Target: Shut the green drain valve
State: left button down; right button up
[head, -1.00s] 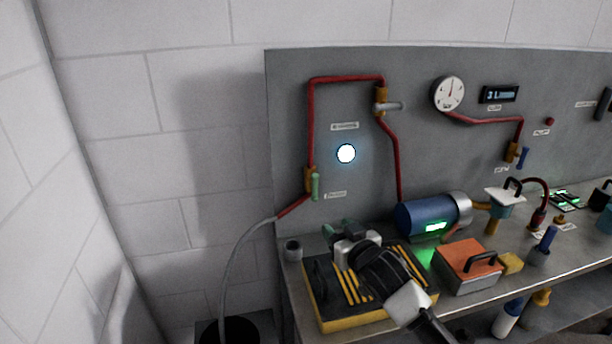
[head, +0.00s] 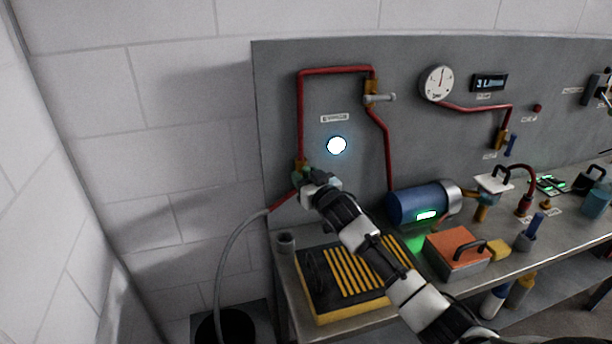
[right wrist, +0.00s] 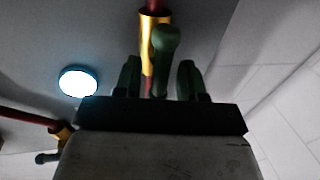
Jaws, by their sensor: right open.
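The green drain valve handle (right wrist: 164,62) shows in the right wrist view, in front of its brass valve body (right wrist: 152,30) on a red pipe. My right gripper (right wrist: 159,78) is open, with one green finger on each side of the handle; a gap shows on both sides. In the head view my right gripper (head: 308,178) covers most of the valve at the panel's lower left. Only the top of the brass body (head: 300,164) shows clearly there; the handle is hidden or cannot be told from the green fingers. My left gripper is not in view.
A round white lamp (head: 337,145) glows right of the valve. A grey-handled valve (head: 379,98) sits higher on the red pipe. Below are a black-and-yellow striped box (head: 318,274), a blue motor (head: 408,206) and an orange box (head: 457,252). A hose runs to a black bucket.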

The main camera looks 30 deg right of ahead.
jog(key=shift+w, duration=0.15)
grip_shut()
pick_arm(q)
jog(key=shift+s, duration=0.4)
